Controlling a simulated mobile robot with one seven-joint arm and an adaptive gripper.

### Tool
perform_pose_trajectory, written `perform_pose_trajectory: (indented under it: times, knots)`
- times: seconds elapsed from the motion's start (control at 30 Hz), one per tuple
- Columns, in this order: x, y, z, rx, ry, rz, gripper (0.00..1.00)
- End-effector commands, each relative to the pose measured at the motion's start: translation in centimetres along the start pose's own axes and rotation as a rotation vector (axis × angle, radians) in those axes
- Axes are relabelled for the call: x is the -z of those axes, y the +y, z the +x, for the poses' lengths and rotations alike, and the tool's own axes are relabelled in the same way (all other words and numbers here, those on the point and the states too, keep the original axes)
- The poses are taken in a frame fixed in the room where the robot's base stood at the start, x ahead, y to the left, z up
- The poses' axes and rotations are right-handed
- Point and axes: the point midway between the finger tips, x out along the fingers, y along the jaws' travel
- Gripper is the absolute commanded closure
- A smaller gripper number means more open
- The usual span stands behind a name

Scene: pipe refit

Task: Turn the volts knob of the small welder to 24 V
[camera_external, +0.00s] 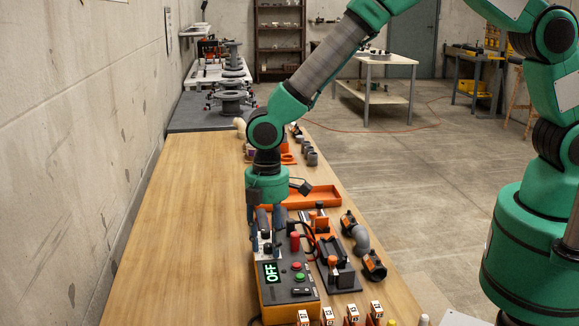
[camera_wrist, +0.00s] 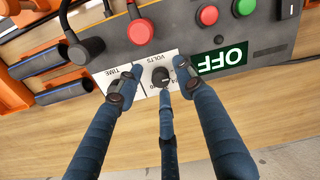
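The small welder (camera_external: 297,291) is an orange box with a dark grey panel on the wooden bench, and its display reads OFF. In the wrist view its black volts knob (camera_wrist: 161,77) sits on a white plate marked VOLTS and TIME. The numbers around the knob are too small or hidden to read surely, so its setting is unclear. My gripper (camera_external: 265,232) points down over the welder's far left part. In the wrist view its three dark blue fingers (camera_wrist: 158,83) are spread around the knob, with gaps at the left and right tips. Contact by the middle finger is unclear.
A red button (camera_wrist: 209,15) and a green button (camera_wrist: 244,7) sit beside the display (camera_wrist: 222,59). A red cable plug (camera_wrist: 140,32) stands close to the knob. An orange tray (camera_external: 322,195) and pipe parts (camera_external: 356,235) lie to the right. The bench's left side is clear.

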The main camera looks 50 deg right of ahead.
Motion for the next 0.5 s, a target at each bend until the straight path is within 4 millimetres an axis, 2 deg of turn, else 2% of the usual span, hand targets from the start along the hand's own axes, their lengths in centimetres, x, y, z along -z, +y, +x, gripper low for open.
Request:
perform_pose_trajectory:
  times: [0.03,0.17,0.2,0.5]
  knots:
    - [0.00,0.00,0.00,0.000,0.000,0.000,0.72]
    - [-0.01,0.00,0.00,0.000,0.000,0.000,0.98]
    - [-0.01,0.00,0.00,0.000,0.000,0.000,1.00]
    - [-0.05,-0.03,0.00,0.001,-0.001,0.015,1.00]
